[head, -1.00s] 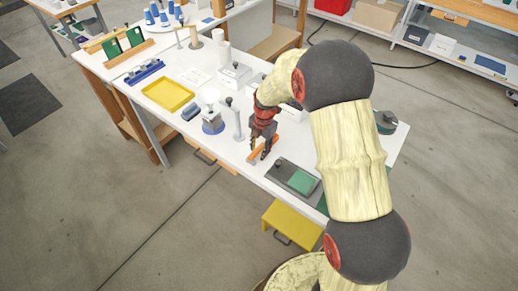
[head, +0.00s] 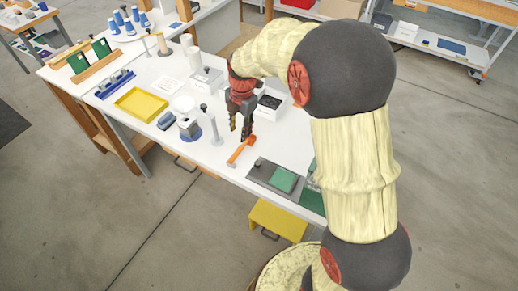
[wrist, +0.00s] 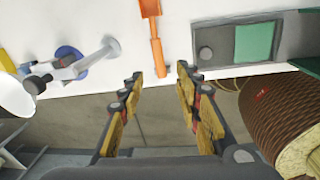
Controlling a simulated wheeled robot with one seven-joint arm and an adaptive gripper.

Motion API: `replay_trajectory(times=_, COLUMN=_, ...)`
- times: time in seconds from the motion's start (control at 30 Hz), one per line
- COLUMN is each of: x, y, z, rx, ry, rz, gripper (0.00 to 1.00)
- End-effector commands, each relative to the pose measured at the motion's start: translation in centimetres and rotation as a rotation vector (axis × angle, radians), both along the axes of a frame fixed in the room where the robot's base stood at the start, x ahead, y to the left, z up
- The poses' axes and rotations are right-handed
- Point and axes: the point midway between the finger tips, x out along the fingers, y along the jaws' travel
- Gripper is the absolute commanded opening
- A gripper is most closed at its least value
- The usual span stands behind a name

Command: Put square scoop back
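An orange scoop (head: 240,152) lies on the white bench top (head: 215,160) near its front edge. In the wrist view the scoop (wrist: 155,40) shows a wider channel-shaped end at the top edge and a narrow handle pointing down toward my fingers. My gripper (head: 240,132) points down just behind and left of the scoop in the head view. In the wrist view my gripper (wrist: 160,72) is open, its fingers well apart with nothing held. The handle's end appears between the fingertips; whether it is at their height I cannot tell.
A grey plate with a green pad (head: 284,180) lies right of the scoop. A white box with dark contents (head: 270,104) stands behind my gripper. A yellow stool (head: 278,220) is below the bench.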

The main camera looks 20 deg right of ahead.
Motion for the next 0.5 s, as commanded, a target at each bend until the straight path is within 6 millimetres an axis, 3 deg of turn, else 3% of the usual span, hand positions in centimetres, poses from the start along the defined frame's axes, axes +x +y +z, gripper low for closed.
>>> replay_trajectory(times=0.03, x=-0.9, y=0.1, z=2.0, rx=0.002, ry=-0.019, rz=-0.075, gripper=0.34)
replay_trajectory(times=0.2, x=-5.2, y=0.5, z=7.8, rx=0.033, ry=-0.069, rz=-0.431, gripper=0.34)
replay_trajectory(times=0.5, x=-14.6, y=0.9, z=14.9, rx=0.164, ry=-0.15, rz=-1.077, gripper=0.34)
